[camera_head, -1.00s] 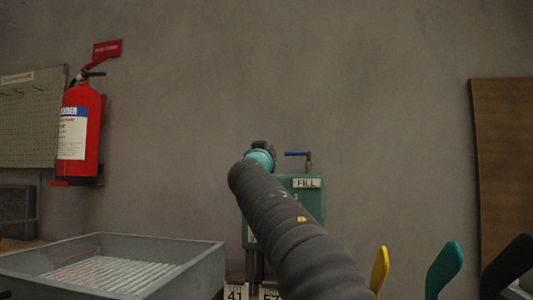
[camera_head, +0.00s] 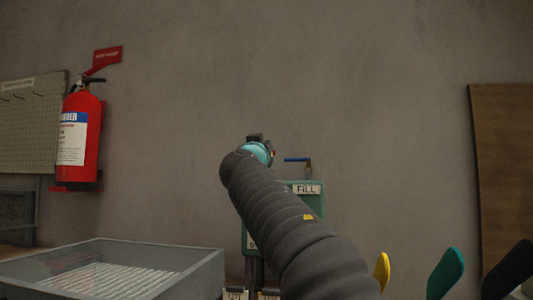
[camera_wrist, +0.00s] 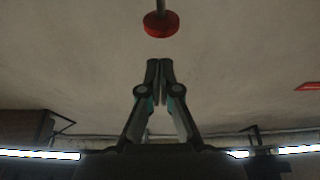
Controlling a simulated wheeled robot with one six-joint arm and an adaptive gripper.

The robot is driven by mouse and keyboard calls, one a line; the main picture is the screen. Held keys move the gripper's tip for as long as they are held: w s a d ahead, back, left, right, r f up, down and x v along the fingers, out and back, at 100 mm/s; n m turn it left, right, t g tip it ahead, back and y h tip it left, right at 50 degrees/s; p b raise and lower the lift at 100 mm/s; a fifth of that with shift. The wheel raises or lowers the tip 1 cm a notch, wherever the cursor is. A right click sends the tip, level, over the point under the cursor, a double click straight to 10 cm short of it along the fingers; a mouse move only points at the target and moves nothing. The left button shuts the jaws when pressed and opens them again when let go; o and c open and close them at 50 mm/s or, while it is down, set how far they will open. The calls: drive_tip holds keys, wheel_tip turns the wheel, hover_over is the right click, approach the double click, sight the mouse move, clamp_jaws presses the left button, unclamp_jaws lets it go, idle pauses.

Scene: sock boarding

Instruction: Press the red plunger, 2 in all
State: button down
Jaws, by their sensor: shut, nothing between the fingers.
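The red plunger (camera_wrist: 161,24) shows in the wrist view as a round red disc on a grey stem, near the top centre. My gripper (camera_wrist: 159,63) is shut and empty, its fingertips together just below the disc in that picture, with a visible gap between them. In the head view the plunger is hidden, and my arm covers much of the green box (camera_head: 309,204) labelled FILL. Only a dark bit of my gripper shows there, beyond the teal wrist ring.
A blue-handled valve (camera_head: 298,160) stands on the green box. A grey tray (camera_head: 205,270) is at lower left, and a red fire extinguisher (camera_head: 78,135) hangs on the wall. Yellow (camera_head: 381,271), teal (camera_head: 445,274) and black (camera_head: 508,270) paddle-like shapes stand at lower right.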

drive_tip(key=shift+b+v, duration=1.15)
drive_tip(key=shift+v, duration=1.6)
drive_tip(key=s+d+f+n+g+p, duration=0.1)
drive_tip(key=s+d+f+g, duration=0.25)
drive_tip(key=f, duration=0.45)
drive_tip(key=s+d+f+g+y+p, duration=0.1)
drive_tip(key=s+d+f+g+p, duration=0.1)
drive_tip(key=s+d+f, duration=0.45)
drive_tip(key=s+d+f+n+g+p, duration=0.1)
drive_tip(key=s+d+f+g, duration=0.2)
drive_tip(key=f, duration=0.6)
drive_tip(key=s+f+g+y+p, duration=0.1)
drive_tip(key=s+f+g+y, duration=0.1)
drive_tip(key=s+f, duration=0.9)
drive_tip(key=s+a+f+n+g+y+p, duration=0.1)
drive_tip(key=s+f+g+y, duration=0.2)
drive_tip(key=s+f, duration=0.9)
wheel_tip(320, 180, down, 4)
drive_tip(key=shift+a+r+g+p, duration=0.2)
drive_tip(key=shift+a+g+p, duration=0.15)
drive_tip(key=shift+g, duration=0.6)
